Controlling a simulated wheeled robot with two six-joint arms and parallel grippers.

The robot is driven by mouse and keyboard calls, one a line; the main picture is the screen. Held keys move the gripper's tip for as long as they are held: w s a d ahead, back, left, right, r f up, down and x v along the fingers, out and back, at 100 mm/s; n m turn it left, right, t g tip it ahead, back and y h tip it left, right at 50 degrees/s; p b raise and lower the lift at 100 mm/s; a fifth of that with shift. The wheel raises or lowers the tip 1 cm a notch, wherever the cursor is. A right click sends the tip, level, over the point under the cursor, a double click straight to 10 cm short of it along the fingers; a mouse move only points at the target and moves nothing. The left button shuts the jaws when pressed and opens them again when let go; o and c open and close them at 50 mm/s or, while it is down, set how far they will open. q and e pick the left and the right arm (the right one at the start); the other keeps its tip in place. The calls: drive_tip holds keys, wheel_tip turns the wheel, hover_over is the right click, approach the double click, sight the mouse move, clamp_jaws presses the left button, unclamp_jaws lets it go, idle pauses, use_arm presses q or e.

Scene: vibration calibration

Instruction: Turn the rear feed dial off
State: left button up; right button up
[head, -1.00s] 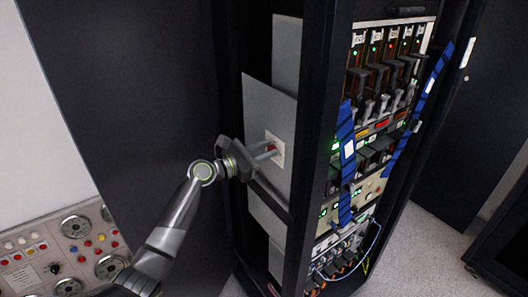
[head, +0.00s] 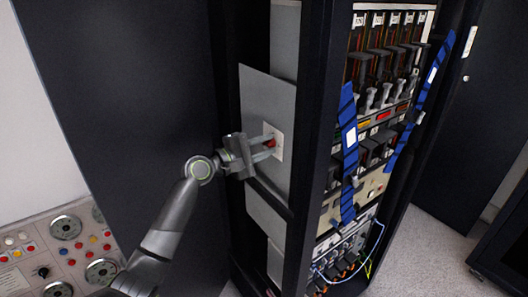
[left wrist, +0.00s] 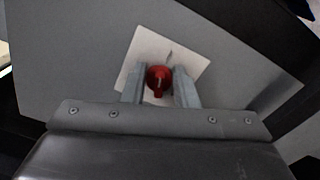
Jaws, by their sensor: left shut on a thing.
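The rear feed dial is a red knob (left wrist: 158,80) on a white square plate (left wrist: 188,57), fixed to a grey panel on the side of the rack. It also shows small in the head view (head: 270,141), partly covered by the fingers. My left gripper (left wrist: 160,88) has one finger on each side of the knob and is shut on it. In the head view the left gripper (head: 266,148) reaches the plate from the left. A pale mark runs on the knob's face, and a dark line shows on the plate above it. My right gripper is in neither view.
The tall black rack (head: 315,120) holds rows of modules with blue straps (head: 348,150) on its front. A dark panel (head: 130,90) stands left of my arm. A console with gauges (head: 65,228) is at lower left. Grey floor is open at right.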

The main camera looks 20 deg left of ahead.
use_arm(q)
drive_tip(key=shift+f+m+b, duration=0.2)
drive_tip(key=shift+m+b, duration=0.5)
drive_tip(key=shift+m, duration=0.35)
drive_tip(key=shift+f+m+b, duration=0.15)
drive_tip(key=shift+m+b, duration=0.55)
drive_tip(key=shift+m, duration=0.35)
drive_tip(key=o, duration=1)
drive_tip(key=shift+c, duration=0.2)
drive_tip(key=shift+s, duration=0.15)
drive_tip(key=b+v, duration=0.3)
drive_tip(key=v, duration=1.4)
drive_tip(key=shift+a, duration=0.1)
